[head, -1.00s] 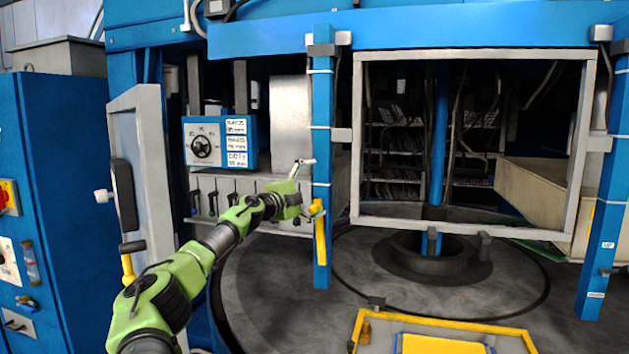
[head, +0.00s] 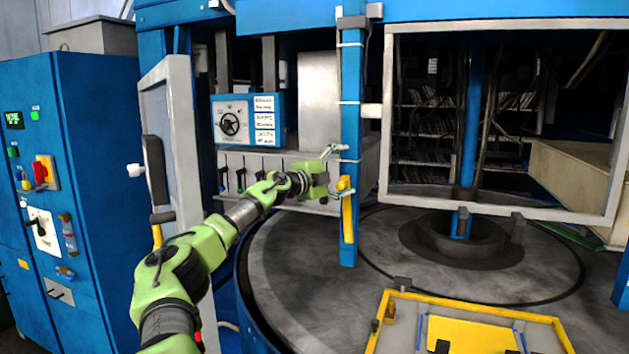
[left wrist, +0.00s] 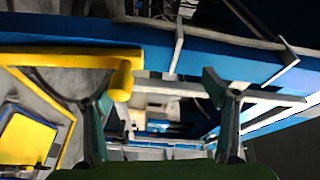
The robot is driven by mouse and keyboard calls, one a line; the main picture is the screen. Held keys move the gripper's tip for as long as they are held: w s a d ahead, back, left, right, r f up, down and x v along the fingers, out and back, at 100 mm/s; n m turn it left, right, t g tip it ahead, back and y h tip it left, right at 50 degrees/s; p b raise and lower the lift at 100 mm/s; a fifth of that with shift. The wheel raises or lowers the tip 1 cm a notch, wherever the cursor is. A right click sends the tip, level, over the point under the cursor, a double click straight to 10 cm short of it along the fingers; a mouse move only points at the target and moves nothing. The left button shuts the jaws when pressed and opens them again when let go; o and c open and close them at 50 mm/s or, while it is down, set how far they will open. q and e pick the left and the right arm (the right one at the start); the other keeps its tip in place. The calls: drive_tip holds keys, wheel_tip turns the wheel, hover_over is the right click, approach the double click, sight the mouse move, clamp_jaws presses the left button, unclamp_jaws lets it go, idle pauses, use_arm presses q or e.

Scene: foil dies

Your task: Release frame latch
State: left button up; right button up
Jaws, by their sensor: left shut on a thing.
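The frame latch has a yellow handle (head: 347,217) hanging almost upright on the blue post (head: 349,120), left of the grey frame (head: 388,120). My left gripper (head: 337,170) reaches the post from the left, its fingers at the handle's upper end. In the left wrist view the yellow handle (left wrist: 75,54) runs in from the left, and its rounded end is by the left finger. A grey bar (left wrist: 180,89) crosses between the fingers. My left gripper (left wrist: 168,95) is shut on the latch, though the exact contact is hard to see. My right gripper is out of view.
The grey frame stands over a round dark turntable (head: 300,265). A yellow-edged tray (head: 400,297) lies at the front. A blue control box (head: 248,118) is behind my arm. A grey door (head: 178,150) and blue cabinet (head: 90,190) stand at the left.

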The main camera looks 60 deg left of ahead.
use_arm(q)
drive_tip(key=shift+s+d+r+y+b, duration=0.2)
drive_tip(key=shift+s+r+y+b, duration=0.1)
drive_tip(key=shift+s+r+b, duration=0.75)
drive_tip(key=shift+c, duration=1.3)
drive_tip(key=shift+s+d, duration=0.15)
drive_tip(key=shift+s, duration=0.35)
drive_tip(key=shift+c, duration=1.3)
drive_tip(key=s, duration=0.1)
drive_tip(key=s+d+r, duration=0.1)
drive_tip(key=s+d+b, duration=0.1)
drive_tip(key=s, duration=0.1)
drive_tip(key=shift+s+r, duration=0.1)
drive_tip(key=shift+r, duration=0.15)
drive_tip(key=shift+c, duration=1.4)
drive_tip(key=f+b+v, duration=0.1)
drive_tip(key=b+v, duration=0.7)
drive_tip(key=b, duration=0.2)
drive_tip(key=shift+s+d+f, duration=0.15)
drive_tip(key=shift+s+f, duration=0.1)
drive_tip(key=shift+f, duration=0.15)
